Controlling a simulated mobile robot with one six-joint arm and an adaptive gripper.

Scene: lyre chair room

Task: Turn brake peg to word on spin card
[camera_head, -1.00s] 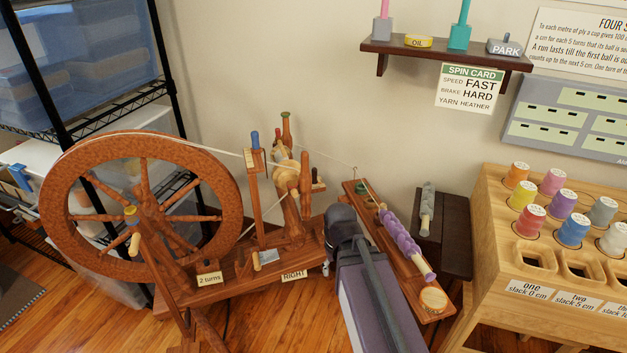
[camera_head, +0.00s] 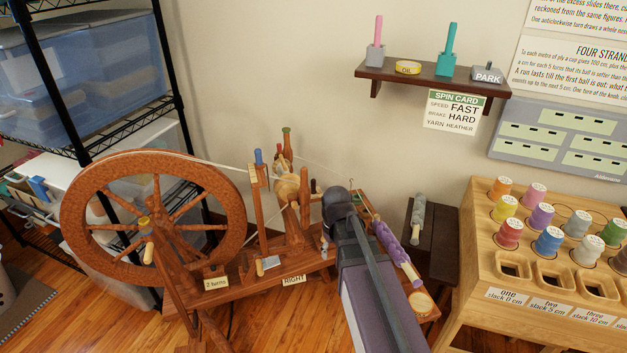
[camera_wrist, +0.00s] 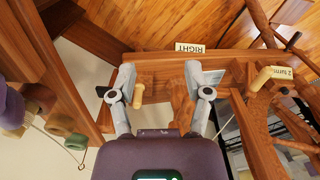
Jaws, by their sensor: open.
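The spin card (camera_head: 455,110) hangs under the wall shelf and reads speed FAST, brake HARD, yarn HEATHER. The wooden spinning wheel (camera_head: 150,220) stands at left, with several turned pegs on its bench, one blue-topped (camera_head: 258,157) and one green-topped (camera_head: 287,131). I cannot tell for certain which is the brake peg. In the wrist view my gripper (camera_wrist: 160,82) is open and empty, its fingers on either side of a pale wooden peg (camera_wrist: 144,79) farther off; contact is not visible. The RIGHT label (camera_head: 293,280) is on the bench and also in the wrist view (camera_wrist: 190,48).
A rail with purple yarn (camera_head: 395,248) lies right of my arm, partly hidden by it. A dark stand (camera_head: 440,240) and a wooden spool rack (camera_head: 515,240) stand farther right. A wire shelf with bins (camera_head: 80,65) is at left. The shelf (camera_head: 430,82) holds OIL and PARK.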

